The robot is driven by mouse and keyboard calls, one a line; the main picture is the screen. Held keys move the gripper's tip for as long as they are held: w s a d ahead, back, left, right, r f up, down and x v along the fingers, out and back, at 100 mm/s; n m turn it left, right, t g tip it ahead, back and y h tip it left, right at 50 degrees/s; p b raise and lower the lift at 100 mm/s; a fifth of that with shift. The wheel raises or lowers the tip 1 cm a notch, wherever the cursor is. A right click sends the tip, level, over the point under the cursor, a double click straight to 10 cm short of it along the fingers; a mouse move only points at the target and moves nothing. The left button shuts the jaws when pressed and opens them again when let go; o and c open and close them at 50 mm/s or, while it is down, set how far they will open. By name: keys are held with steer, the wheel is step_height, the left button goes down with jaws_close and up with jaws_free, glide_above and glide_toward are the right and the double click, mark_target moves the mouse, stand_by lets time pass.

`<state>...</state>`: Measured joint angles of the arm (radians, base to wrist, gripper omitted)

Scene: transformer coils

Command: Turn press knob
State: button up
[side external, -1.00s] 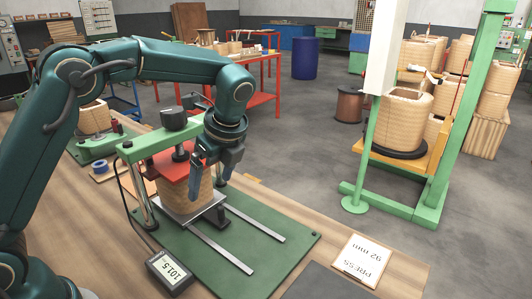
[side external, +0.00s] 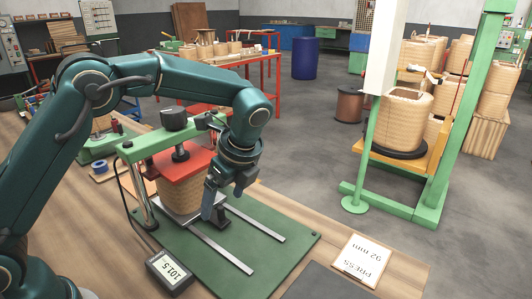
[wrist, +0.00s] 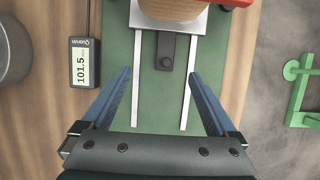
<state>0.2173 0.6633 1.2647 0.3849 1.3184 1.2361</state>
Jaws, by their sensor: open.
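The black press knob (side external: 174,119) sits on top of the press's green crossbeam (side external: 165,143). Below it, a red pressure plate (side external: 180,165) rests on a wound coil (side external: 178,197), whose edge also shows in the wrist view (wrist: 170,10). The gauge (side external: 171,271) reads 101.5, also in the wrist view (wrist: 84,58). A card (side external: 362,260) says "PRESS 92 mm". My gripper (side external: 225,202) is open and empty, pointing down, in front of the press and lower than the knob. In the wrist view its fingers (wrist: 160,73) are spread over the rails. The knob is outside the wrist view.
The press stands on a green base (side external: 250,235) with two metal rails (side external: 240,221) and a dark stop block (side external: 218,218). A dark mat (side external: 320,285) lies at the bench's front edge. A green stand with another coil (side external: 404,118) is at the right.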

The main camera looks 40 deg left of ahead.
steer(key=shift+s+d+r+h, duration=0.8)
steer(key=shift+s+d+r, duration=1.05)
steer(key=shift+d, duration=0.3)
steer(key=x, duration=0.9)
steer(key=shift+a+f, duration=0.1)
steer(key=shift+f, duration=0.25)
